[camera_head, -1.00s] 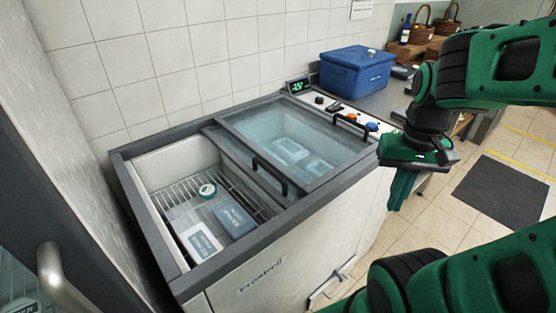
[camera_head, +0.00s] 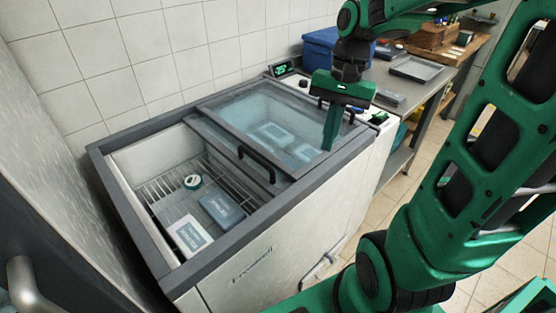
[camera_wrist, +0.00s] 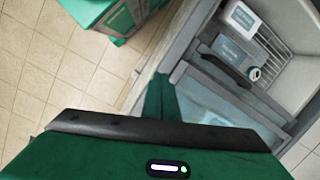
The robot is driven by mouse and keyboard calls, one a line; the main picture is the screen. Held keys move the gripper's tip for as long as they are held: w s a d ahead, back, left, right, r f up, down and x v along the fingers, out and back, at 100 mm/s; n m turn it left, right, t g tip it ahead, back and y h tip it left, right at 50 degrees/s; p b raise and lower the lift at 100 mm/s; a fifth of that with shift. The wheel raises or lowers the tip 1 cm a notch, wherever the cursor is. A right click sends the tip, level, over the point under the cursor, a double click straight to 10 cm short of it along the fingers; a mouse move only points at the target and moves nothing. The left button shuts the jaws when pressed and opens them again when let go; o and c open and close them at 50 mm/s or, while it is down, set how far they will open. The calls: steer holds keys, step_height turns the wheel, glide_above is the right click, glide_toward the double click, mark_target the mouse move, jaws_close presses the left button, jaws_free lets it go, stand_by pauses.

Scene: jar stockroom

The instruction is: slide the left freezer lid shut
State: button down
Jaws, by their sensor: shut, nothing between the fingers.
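The chest freezer (camera_head: 215,268) has its left half open. The left lid (camera_head: 222,146), a grey-framed glass pane, is slid over to the right half, overlapping the other lid there. Its black handle (camera_head: 257,163) is near the front of the opening and also shows in the wrist view (camera_wrist: 227,70). My gripper (camera_head: 328,146) is shut and empty, pointing down over the right part of the freezer, to the right of that handle. In the wrist view its fingers (camera_wrist: 158,98) are clear of the handle. I cannot tell whether the fingertips touch the glass.
Several packs and a round tub (camera_head: 193,182) lie on the wire rack in the open half. The right lid's black handle is partly behind my gripper. A blue box (camera_head: 320,50) and a grey tray (camera_head: 415,68) stand beyond the freezer. A tiled wall runs behind it.

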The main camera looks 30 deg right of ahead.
steer(key=w+a+m+g+y, duration=0.1)
steer(key=w+a+m+y, duration=0.1)
steer(key=w+a, duration=0.55)
glide_above(279, 176)
steer(key=shift+m, duration=0.3)
step_height(279, 176, down, 10)
steer(key=shift+d+r, duration=0.15)
